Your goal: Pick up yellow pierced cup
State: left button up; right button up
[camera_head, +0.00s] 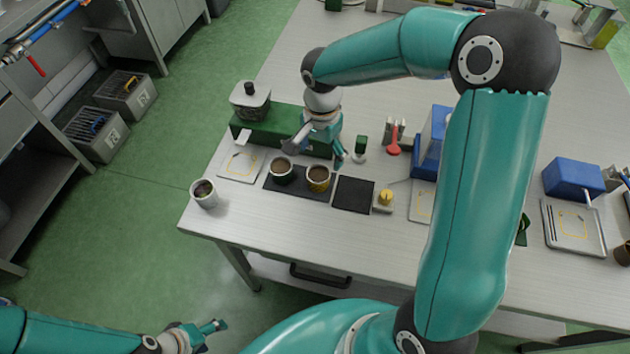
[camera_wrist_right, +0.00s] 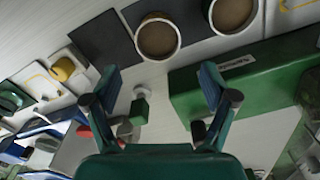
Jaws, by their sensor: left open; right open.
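A yellow-banded cup (camera_head: 318,184) with brown contents stands on the right part of a dark mat (camera_head: 300,189). It also shows at the top of the right wrist view (camera_wrist_right: 158,56). Holes in its wall are too small to make out. A small yellow piece (camera_head: 385,197) sits on a pale base further right. My right gripper (camera_head: 315,152) is open and empty, above and behind the two cups; its spread fingers also show in the wrist view (camera_wrist_right: 160,84). My left gripper (camera_head: 208,334) is open and empty, low beside the table.
A green box (camera_head: 262,124) lies behind the cups, with a lidded jar (camera_head: 250,100) at its left end. A white cup (camera_head: 204,195) stands near the left corner. A bare dark mat (camera_head: 353,195) lies right of the cups. A green-topped holder (camera_head: 360,148) and red spoon (camera_head: 394,142) stand behind.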

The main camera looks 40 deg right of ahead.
aim_at(320, 180)
jog(key=f+p, duration=0.1)
jog(key=f, duration=0.7)
jog(key=shift+s+f, duration=0.1)
jog(key=shift+s, duration=0.1)
jog(key=c, duration=1.3)
